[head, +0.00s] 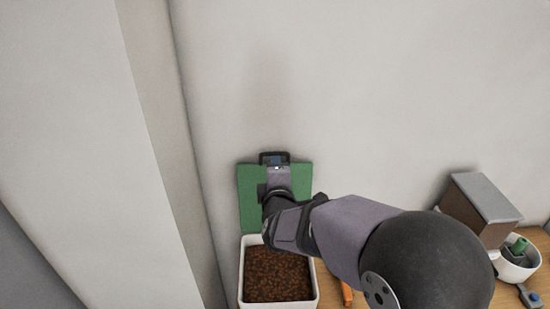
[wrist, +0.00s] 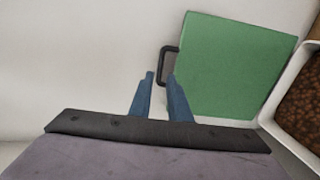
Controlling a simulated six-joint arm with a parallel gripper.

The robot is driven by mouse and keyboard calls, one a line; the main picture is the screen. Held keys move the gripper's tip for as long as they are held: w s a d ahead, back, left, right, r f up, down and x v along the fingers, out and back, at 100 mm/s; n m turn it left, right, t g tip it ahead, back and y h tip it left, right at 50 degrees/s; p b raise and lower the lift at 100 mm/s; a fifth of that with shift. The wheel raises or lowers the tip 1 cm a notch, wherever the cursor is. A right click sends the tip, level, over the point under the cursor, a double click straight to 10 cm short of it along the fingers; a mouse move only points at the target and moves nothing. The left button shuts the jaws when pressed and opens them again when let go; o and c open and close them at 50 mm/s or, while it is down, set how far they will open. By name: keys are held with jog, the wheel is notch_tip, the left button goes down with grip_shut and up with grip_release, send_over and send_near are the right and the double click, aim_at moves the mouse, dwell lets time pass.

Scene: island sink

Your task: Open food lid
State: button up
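The food container (head: 243,285) is a white open-topped box filled with brown pellets (head: 278,275). Its green lid (head: 248,200) stands raised behind it against the wall, with a dark loop handle (head: 263,157) at the top edge. In the wrist view the lid (wrist: 235,65) and handle (wrist: 168,65) are seen from the side, and the container's white rim (wrist: 290,100) is at the right. My gripper (wrist: 160,78) has its two blue fingers apart, with their tips by the handle's near end. I cannot tell if they touch it. My arm hides part of the lid in the head view.
A brown and grey block (head: 480,208) and a white bowl (head: 517,266) with a green item stand at the right of the wooden counter. An orange object (head: 346,293) lies beside the container. A wall corner closes off the left.

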jog(key=p+x, duration=0.1)
jog(key=x, duration=0.6)
jog(key=shift+p, duration=0.4)
jog(key=shift+c, duration=0.4)
grip_shut()
